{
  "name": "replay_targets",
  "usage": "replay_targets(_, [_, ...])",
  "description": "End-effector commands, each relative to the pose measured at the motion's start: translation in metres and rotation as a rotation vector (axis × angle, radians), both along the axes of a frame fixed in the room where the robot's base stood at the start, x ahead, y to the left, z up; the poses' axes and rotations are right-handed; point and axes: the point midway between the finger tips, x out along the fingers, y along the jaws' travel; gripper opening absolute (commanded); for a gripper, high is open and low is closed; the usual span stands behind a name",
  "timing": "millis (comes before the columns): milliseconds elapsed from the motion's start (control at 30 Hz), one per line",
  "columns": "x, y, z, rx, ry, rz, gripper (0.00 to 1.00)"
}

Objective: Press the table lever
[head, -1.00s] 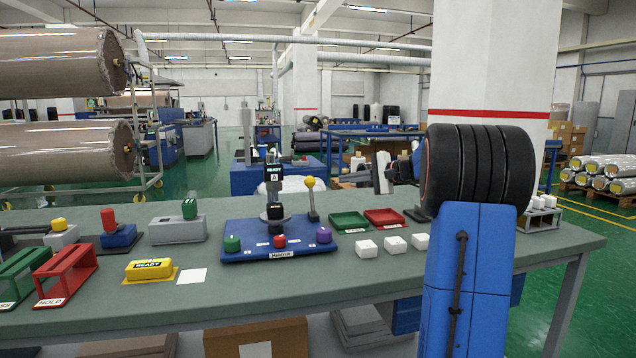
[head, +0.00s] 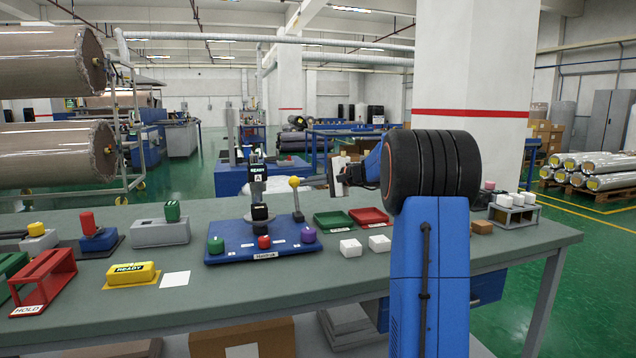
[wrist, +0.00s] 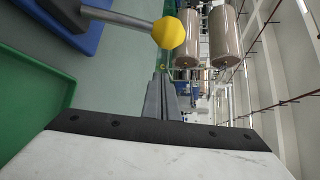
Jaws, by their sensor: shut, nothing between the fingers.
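The table lever is a grey rod with a yellow ball knob (head: 294,182), standing upright at the back right of a blue panel (head: 222,256). In the wrist view the yellow knob (wrist: 169,32) is just past my fingertips, with its rod running left. My gripper (head: 318,182) is to the right of the knob in the head view, at about its height. In the wrist view my gripper (wrist: 160,82) has its fingers together and holds nothing. A small gap shows between fingertips and knob there; I cannot tell the exact distance.
White blocks (head: 350,247) sit in front of the trays.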

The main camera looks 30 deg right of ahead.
Motion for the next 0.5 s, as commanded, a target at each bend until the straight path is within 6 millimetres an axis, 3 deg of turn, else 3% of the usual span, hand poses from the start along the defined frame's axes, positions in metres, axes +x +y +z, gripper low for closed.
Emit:
replay_targets(200, [-0.017, 0.018, 0.008, 0.000, 0.000, 0.001, 0.00])
replay_targets(500, [-0.027, 0.027, 0.012, 0.000, 0.000, 0.001, 0.00])
